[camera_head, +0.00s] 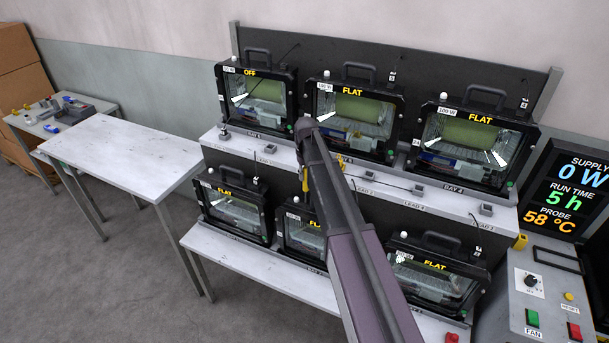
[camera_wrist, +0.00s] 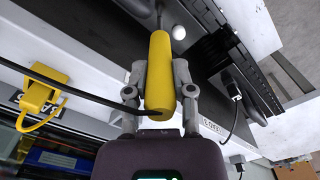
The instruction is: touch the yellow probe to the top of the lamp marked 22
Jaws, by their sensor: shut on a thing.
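The yellow probe (camera_wrist: 159,75) is held between the two fingers of my gripper (camera_wrist: 159,85) in the wrist view. In the head view the probe (camera_head: 305,181) shows as a thin yellow piece in front of the lower shelf's lamps, above the lower middle lamp (camera_head: 297,236). My arm hides most of the gripper there. Black lamp housings with handles stand on two levels: upper left (camera_head: 256,103), upper middle (camera_head: 352,122), upper right (camera_head: 470,151), lower left (camera_head: 232,210) and lower right (camera_head: 432,279). I cannot read a 22 on any. Probe contact with a lamp is not visible.
A yellow plug (camera_wrist: 40,92) and black cables lie near the gripper. The upper shelf (camera_head: 400,191) has small grey blocks along its front. A display (camera_head: 567,190) reads supply 0 W, probe 58 °C. A bare white table (camera_head: 125,150) stands left.

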